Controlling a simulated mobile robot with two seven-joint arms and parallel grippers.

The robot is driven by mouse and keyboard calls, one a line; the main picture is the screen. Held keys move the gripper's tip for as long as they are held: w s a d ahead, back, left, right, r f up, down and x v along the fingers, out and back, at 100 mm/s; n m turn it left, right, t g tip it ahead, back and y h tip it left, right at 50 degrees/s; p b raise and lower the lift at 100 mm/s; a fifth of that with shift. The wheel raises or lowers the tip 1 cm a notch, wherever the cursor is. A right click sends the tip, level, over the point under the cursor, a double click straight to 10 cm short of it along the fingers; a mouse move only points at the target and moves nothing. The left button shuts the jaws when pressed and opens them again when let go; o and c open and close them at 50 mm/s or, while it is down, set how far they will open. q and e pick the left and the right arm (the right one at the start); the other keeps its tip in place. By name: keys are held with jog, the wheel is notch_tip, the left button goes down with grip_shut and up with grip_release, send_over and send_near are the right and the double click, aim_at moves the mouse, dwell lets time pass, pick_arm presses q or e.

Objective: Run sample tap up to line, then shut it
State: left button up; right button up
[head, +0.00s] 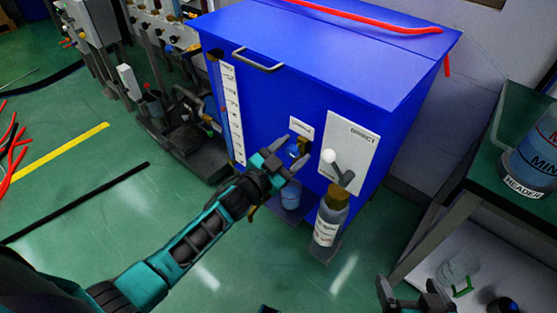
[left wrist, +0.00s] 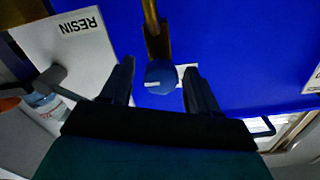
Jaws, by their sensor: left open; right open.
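The brass sample tap (head: 303,146) with its blue knob sits low on the front of the blue cabinet (head: 270,95). A blue-tinted sample vessel (head: 291,195) stands below it; its fill line cannot be made out. My left gripper (head: 285,159) is open at the tap. In the left wrist view the round blue knob (left wrist: 160,77) lies between the open, spread fingers, under the brass pipe (left wrist: 155,30), with gaps on both sides. My right gripper (head: 415,292) is open and empty at the bottom right, away from the cabinet.
A white plate (head: 350,145) with a white-knobbed lever is right of the tap, with a brown-capped bottle (head: 330,222) below it. A bench with a labelled blue container (head: 535,155) stands at right. Red hoses lie on the cabinet and left floor.

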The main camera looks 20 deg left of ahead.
pick_arm(q)
jog(key=p+v, duration=0.2)
jog(key=v, duration=1)
jog(key=shift+s, duration=0.2)
pick_arm(e)
notch_tip(320, 180, up, 2)
jog(key=shift+d+r, duration=0.1)
jog(key=shift+r, duration=0.15)
pick_arm(q)
jog(key=shift+r, duration=0.1)
jog(key=s+d+r+n+g+y+p, duration=0.1)
jog(key=s+r+n+g+y+p, duration=0.1)
jog(key=s+p, duration=0.3)
jog(key=s+d+r+n+g+y+p, duration=0.1)
jog(key=s+r+n+g+y+p, duration=0.1)
jog(key=p, duration=0.5)
jog(key=s+r+n+g, duration=0.1)
jog(key=s+g, duration=0.1)
jog(key=s, duration=0.1)
jog(key=shift+s+d+r, duration=0.35)
jog(key=shift+s, duration=0.05)
pick_arm(e)
notch_tip(320, 180, up, 8)
jog(key=s+d+h, duration=0.1)
jog(key=d, duration=0.1)
jog(key=shift+s+d+f, duration=0.2)
jog(key=shift+s+d, duration=0.1)
jog(key=shift+d, duration=0.1)
jog(key=shift+f, duration=0.1)
